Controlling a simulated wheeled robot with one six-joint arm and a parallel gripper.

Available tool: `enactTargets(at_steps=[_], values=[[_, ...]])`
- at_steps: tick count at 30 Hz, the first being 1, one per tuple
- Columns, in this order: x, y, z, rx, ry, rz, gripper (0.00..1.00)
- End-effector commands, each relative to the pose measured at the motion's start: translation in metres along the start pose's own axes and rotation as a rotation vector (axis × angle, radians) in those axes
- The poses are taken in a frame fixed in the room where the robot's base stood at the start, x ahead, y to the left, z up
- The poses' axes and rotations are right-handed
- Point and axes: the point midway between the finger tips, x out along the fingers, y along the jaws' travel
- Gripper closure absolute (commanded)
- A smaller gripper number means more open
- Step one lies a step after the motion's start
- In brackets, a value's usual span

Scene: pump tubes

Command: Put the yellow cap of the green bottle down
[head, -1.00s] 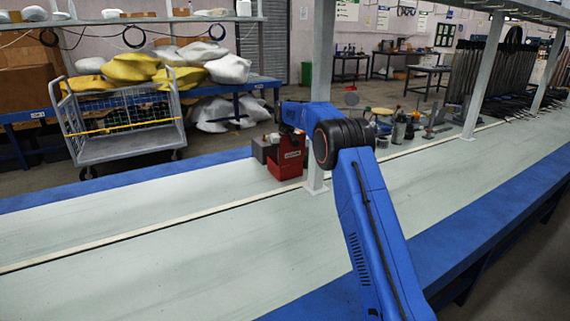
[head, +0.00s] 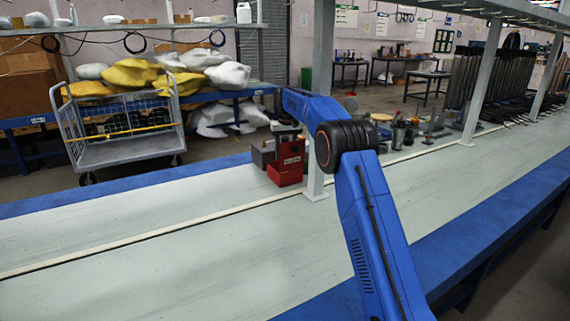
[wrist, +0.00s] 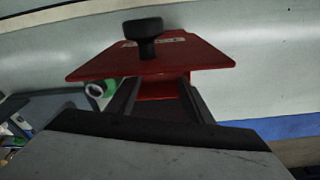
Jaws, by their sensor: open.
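My gripper (wrist: 160,100) is open in the wrist view, its two dark fingers apart with red surface showing between them. I see no yellow cap in or near the fingers. A green round thing with a pale ring (wrist: 108,87) stands left of the fingers; it may be the green bottle, partly hidden.
The red box shows with a black knob (wrist: 143,30) in the wrist view. A grey box (head: 262,154) stands left of it. A pale post (head: 318,150) rises right beside the red box. The pale bench top (head: 130,240) is clear at left and front.

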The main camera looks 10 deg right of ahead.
Motion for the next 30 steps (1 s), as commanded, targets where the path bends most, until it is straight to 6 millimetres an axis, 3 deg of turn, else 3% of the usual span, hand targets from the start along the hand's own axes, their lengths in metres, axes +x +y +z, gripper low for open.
enactTargets(at_steps=[3, 9, 23, 26, 30], values=[[-0.019, 0.0, 0.0, 0.0, 0.002, 0.0, 0.53], [-0.035, 0.0, 0.0, 0.0, 0.0, 0.0, 0.53], [-0.043, -0.002, 0.002, -0.003, 0.005, -0.001, 0.53], [-0.06, -0.006, 0.007, -0.013, 0.021, -0.002, 0.53], [-0.099, -0.013, 0.024, -0.032, 0.057, -0.006, 0.53]])
